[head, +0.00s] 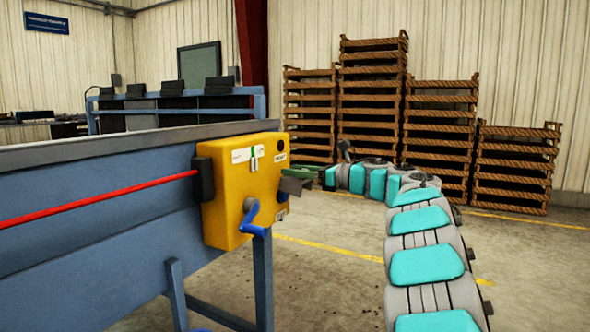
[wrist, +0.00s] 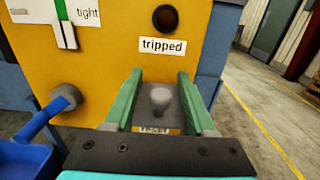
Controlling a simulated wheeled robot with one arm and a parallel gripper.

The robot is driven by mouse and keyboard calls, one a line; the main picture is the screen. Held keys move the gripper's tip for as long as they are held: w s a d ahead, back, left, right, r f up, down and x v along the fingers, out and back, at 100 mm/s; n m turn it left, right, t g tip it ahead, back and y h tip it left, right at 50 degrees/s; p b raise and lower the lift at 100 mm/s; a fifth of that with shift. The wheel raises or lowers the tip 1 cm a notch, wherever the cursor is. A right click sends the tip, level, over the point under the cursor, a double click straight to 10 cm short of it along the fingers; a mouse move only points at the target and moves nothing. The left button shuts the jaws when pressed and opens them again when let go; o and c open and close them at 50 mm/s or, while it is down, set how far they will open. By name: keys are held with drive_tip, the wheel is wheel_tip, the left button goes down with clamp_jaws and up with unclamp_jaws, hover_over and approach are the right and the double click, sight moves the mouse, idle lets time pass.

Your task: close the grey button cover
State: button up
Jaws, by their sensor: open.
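The yellow control box (head: 240,190) is on the end of the blue machine, and its front fills much of the wrist view (wrist: 110,60). A grey cover (head: 295,186) juts out from the box's right side in the head view, apparently swung open. In the wrist view a grey plate (wrist: 150,88) with a pale round knob (wrist: 161,97) shows between my fingers, above a small, partly hidden label. My gripper (wrist: 160,75) is open, with one green finger on either side of the plate. In the head view my gripper (head: 306,171) is just above the cover; contact cannot be told.
A blue crank handle (head: 251,217) sticks out low on the box, near my gripper's left in the wrist view (wrist: 40,125). A red cord (head: 100,203) runs along the machine. A "tripped" label (wrist: 163,45) is above my fingers. Stacked wooden crates (head: 372,100) stand behind; open floor lies right.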

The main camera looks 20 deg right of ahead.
drive_tip(key=shift+w+a, duration=0.15)
drive_tip(key=shift+w, duration=0.1)
drive_tip(key=shift+c, duration=0.2)
clamp_jaws()
idle(1.1)
